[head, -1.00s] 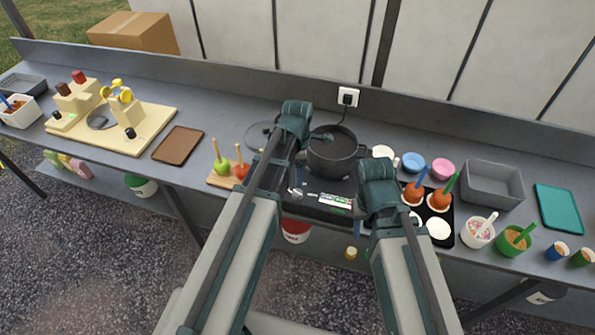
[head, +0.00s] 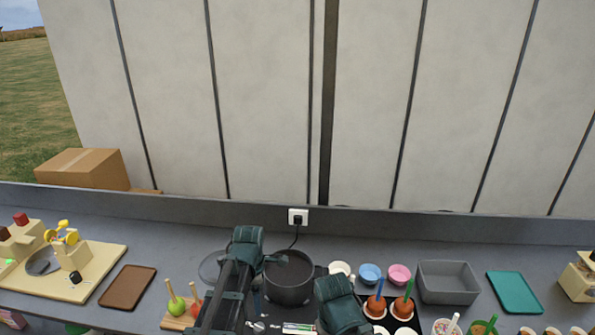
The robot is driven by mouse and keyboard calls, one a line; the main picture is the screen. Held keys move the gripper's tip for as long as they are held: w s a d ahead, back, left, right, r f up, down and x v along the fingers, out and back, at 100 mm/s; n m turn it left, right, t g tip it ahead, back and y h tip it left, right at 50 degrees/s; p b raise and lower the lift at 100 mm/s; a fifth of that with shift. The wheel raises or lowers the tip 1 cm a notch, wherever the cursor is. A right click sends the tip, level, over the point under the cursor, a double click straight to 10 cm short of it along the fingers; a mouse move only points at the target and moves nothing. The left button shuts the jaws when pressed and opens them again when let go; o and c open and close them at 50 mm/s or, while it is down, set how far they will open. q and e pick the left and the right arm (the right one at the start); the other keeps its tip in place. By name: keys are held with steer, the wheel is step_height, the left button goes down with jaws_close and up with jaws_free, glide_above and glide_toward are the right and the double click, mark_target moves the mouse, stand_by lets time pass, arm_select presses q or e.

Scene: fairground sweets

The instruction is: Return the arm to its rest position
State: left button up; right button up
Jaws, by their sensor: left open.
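My left arm (head: 236,275) comes up from the bottom edge, its elbow bent beside a dark pot (head: 290,278). My left gripper (head: 258,326) is small and partly hidden at the bottom edge, right of that arm; it is open, and I see nothing held in it. My right arm (head: 341,304) shows only its bent upper part, in front of and right of the pot. My right gripper is hidden or outside the frame.
Left of my arms, a board with apples on sticks (head: 175,304) and a brown tray (head: 128,287) lie on the counter. Right are dipped apples (head: 404,308), blue (head: 370,273) and pink bowls (head: 399,274), a grey bin (head: 447,283) and a teal tray (head: 514,292). A wall stands behind.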

arm_select(q)
steer(key=s+d+f+m+b, duration=0.4)
steer(key=s+m, duration=0.3)
steer(key=m, duration=0.5)
steer(key=s+d+f+m+y+b, duration=0.1)
steer(key=s+d+f+m+b, duration=0.3)
steer(key=m, duration=0.9)
steer(key=s+d+f, duration=0.1)
steer(key=s+d, duration=0.1)
steer(key=s, duration=0.1)
steer(key=shift+s+m+b, duration=0.15)
steer(key=shift+m+b, duration=0.15)
steer(key=shift+b, duration=0.05)
